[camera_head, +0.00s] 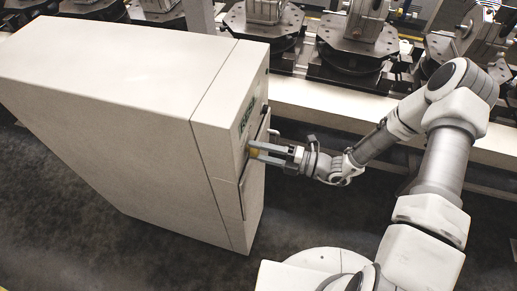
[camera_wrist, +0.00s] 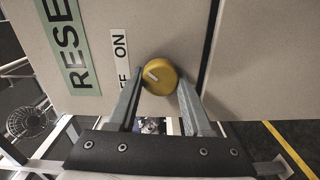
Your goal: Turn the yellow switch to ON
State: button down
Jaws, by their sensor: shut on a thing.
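The yellow switch (camera_wrist: 161,76) is a round knob with a short pale mark, on the front panel of the cabinet (camera_head: 120,100). In the wrist view, the mark slants toward the upper left. My gripper (camera_wrist: 160,88) has one finger on each side of the knob and is shut on it. A white label (camera_wrist: 120,52) beside the knob reads ON, with part of another word below it, partly hidden by the left finger. In the head view, my gripper (camera_head: 254,150) reaches the panel from the right and a little yellow (camera_head: 253,153) shows between the fingers.
A green RESET label (camera_wrist: 75,50) is left of the ON label. A dark seam (camera_wrist: 210,45) runs right of the knob. A conveyor with metal fixtures (camera_head: 355,40) stands behind my arm. Bare dark floor (camera_head: 180,245) lies in front of the cabinet.

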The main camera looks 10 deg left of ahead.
dwell(0.3)
jog(key=shift+c, duration=1.6)
grip_release()
jog(key=shift+d, duration=0.1)
jog(key=s+d+b, duration=0.1)
jog(key=d+b, duration=0.2)
jog(key=d, duration=1.4)
jog(key=shift+s+d, duration=0.15)
